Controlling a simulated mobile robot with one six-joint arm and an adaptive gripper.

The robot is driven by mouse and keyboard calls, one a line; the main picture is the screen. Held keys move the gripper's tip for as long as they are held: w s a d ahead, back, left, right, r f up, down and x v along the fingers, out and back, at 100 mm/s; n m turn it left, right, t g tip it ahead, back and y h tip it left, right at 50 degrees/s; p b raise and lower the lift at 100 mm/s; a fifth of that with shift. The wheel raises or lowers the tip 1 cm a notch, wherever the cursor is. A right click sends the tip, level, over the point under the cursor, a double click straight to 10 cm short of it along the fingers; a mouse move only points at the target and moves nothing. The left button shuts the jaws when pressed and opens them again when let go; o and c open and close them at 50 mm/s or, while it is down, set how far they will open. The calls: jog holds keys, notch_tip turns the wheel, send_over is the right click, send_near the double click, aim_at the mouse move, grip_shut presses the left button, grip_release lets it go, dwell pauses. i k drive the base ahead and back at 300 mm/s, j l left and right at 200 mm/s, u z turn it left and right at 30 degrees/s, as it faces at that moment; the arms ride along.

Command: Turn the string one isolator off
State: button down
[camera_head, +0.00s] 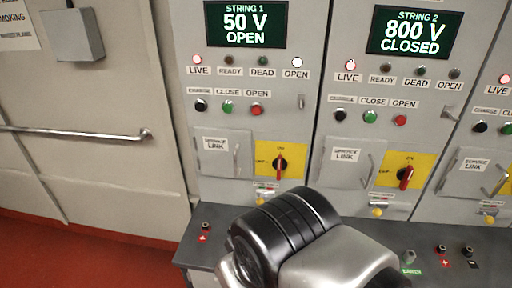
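The string 1 isolator (281,164) is a rotary switch with a red and black handle on a yellow plate, low on the string 1 panel. Its handle stands about upright. A small label sits above it and another to its left, too small to read surely. The string 1 display (246,24) reads 50 V OPEN. The LIVE lamp (197,60) glows red and the OPEN lamp (297,62) glows white. My arm fills the bottom middle, just below the isolator in the picture. My gripper does not show.
The string 2 panel to the right reads 800 V CLOSED on its display (416,32), with its own isolator (405,176). A service link door (222,152) is left of the string 1 isolator. A grey ledge (200,250) juts out below. A wall rail (80,133) runs at left.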

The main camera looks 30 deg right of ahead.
aim_at(279, 164)
jog(key=l+z, duration=0.1)
jog(key=z, duration=0.35)
jog(key=l+z, duration=0.15)
jog(key=z, duration=0.3)
jog(key=k+l+z, duration=0.1)
jog(key=z, duration=0.4)
jog(key=k+l+z, duration=0.2)
jog(key=z, duration=0.25)
